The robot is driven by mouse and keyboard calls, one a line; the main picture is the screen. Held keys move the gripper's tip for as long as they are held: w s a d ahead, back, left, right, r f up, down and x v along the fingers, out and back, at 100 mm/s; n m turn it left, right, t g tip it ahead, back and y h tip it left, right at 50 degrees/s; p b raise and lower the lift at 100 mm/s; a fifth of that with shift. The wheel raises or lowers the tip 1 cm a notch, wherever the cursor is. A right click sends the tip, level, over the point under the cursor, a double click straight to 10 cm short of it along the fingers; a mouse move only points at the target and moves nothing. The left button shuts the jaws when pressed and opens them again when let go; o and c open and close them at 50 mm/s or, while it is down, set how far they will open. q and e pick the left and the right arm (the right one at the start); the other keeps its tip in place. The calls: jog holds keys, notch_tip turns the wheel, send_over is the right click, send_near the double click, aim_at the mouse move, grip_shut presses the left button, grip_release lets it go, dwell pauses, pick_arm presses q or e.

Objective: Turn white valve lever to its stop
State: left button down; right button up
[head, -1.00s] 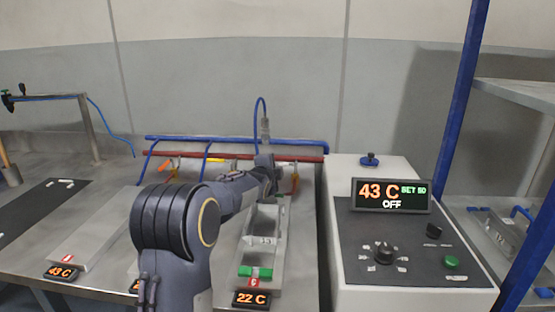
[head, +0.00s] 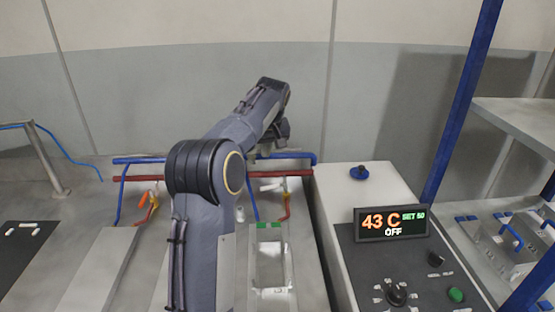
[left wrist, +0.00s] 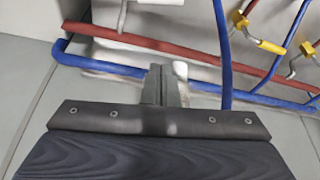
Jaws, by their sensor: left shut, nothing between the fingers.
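The white valve lever (head: 270,187) lies near the right end of the red pipe in the head view. A white piece at the top edge of the left wrist view (left wrist: 160,3) looks like the same lever, partly cut off. My left gripper (head: 268,150) is above and behind the pipes, partly hidden by its wrist. In the left wrist view its fingers (left wrist: 166,84) are shut and empty, over the blue pipe (left wrist: 95,66). A small white stub (left wrist: 180,70) shows beside the fingertips; I cannot tell what it belongs to. My right gripper is not in view.
The red pipe (head: 140,179) runs in front of the blue one. A yellow-handled valve (left wrist: 268,45) and an orange lever (head: 143,198) are on other branches. A control box with a 43 C display (head: 391,223) stands at the right. A metal tray (head: 270,275) lies in front.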

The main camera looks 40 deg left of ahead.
pick_arm(q)
jog(key=shift+n, duration=0.3)
jog(key=f, duration=0.9)
jog(key=shift+s+d+f, duration=0.25)
jog(key=shift+d+f, duration=0.1)
jog(key=shift+s+d, duration=0.1)
jog(key=shift+d, duration=0.05)
jog(key=shift+s+d, duration=0.1)
dwell(0.5)
